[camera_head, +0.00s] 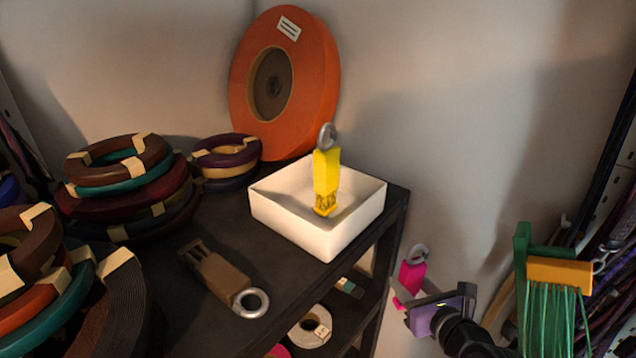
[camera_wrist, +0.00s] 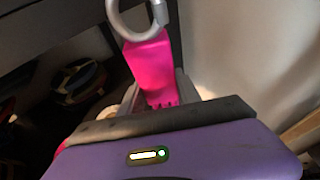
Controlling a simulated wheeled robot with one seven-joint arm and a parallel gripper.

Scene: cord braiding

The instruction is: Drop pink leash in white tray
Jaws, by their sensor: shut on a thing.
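The pink leash (camera_head: 411,276) has a grey metal ring at its top end. My gripper (camera_head: 408,304) is shut on it and holds it upright, to the right of the dark shelf and lower than its top. The leash also shows in the wrist view (camera_wrist: 150,66), between my fingers, with its ring toward the top edge. The white tray (camera_head: 357,234) sits on the shelf's right corner, up and to the left of my gripper. A yellow leash (camera_head: 326,174) with a grey ring stands upright in the tray. The lower part of the pink leash is partly hidden by my fingers.
A brown leash (camera_head: 222,279) lies on the shelf top (camera_head: 290,277) left of the tray. Coiled cord stacks (camera_head: 120,165) fill the left side. An orange spool (camera_head: 320,75) leans on the wall behind. A green cord hank (camera_head: 550,310) hangs at right, near my gripper.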

